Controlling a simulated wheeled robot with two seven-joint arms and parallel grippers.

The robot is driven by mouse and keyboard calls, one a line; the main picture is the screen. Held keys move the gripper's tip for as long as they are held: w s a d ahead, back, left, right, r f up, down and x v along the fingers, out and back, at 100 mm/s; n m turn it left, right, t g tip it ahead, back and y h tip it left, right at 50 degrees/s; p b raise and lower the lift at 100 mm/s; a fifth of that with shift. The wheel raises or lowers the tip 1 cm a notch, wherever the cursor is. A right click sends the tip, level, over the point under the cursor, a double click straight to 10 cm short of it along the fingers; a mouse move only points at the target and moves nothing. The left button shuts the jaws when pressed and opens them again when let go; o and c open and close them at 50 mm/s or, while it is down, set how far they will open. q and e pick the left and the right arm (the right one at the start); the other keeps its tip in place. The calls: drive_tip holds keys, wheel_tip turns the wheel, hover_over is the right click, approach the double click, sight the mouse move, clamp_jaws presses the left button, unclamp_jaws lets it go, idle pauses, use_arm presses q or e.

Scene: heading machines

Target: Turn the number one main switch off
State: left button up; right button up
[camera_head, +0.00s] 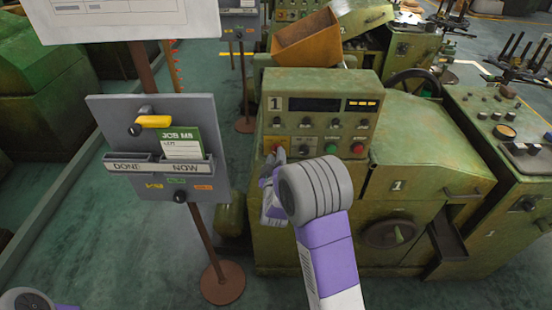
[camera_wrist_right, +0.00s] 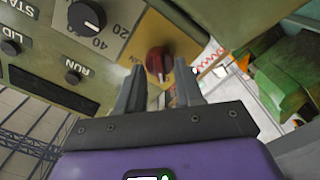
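The number one machine (camera_head: 320,95) is green, with a "1" plate on its control panel. Its main switch (camera_head: 277,149) is a red knob on a yellow plate at the panel's lower left. In the right wrist view, the red knob (camera_wrist_right: 158,60) shows a pale pointer mark, with the plate behind it. My right gripper (camera_head: 276,162) is just in front of the knob. Its two fingers (camera_wrist_right: 160,88) are apart, one at each side of the knob's lower edge, with nothing between them. I cannot tell whether they touch it. My left gripper is out of view.
Several black, green and red buttons and knobs sit beside the switch on the panel, and a dial (camera_wrist_right: 86,16) is close by. An orange-brown hopper (camera_head: 306,40) is behind the panel.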

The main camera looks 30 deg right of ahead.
drive_tip(key=v, duration=0.7)
drive_tip(key=shift+s, duration=0.3)
drive_tip(key=shift+a, duration=0.1)
drive_tip(key=s+a+f+m+g+y, duration=0.1)
drive_tip(key=s+a+f+g+y, duration=0.15)
drive_tip(key=f, duration=0.55)
drive_tip(key=s+a+f+g+y, duration=0.2)
drive_tip(key=a+f+y, duration=0.15)
drive_tip(key=f, duration=0.45)
drive_tip(key=s+a+f+m+g+y, duration=0.1)
drive_tip(key=s+a+f+g+y, duration=0.15)
drive_tip(key=f, duration=0.55)
drive_tip(key=s+a+f+m+g+y, duration=0.1)
drive_tip(key=s+a+f+g+y, duration=0.1)
drive_tip(key=s+a+f+g, duration=0.2)
drive_tip(key=s+a+f+m+g+y, duration=0.2)
drive_tip(key=s+a, duration=0.6)
drive_tip(key=s, duration=0.4)
wheel_tip(320, 180, down, 2)
drive_tip(key=shift+f+g+y, duration=0.2)
drive_tip(key=shift+g+y, duration=0.45)
drive_tip(key=shift+g, duration=0.25)
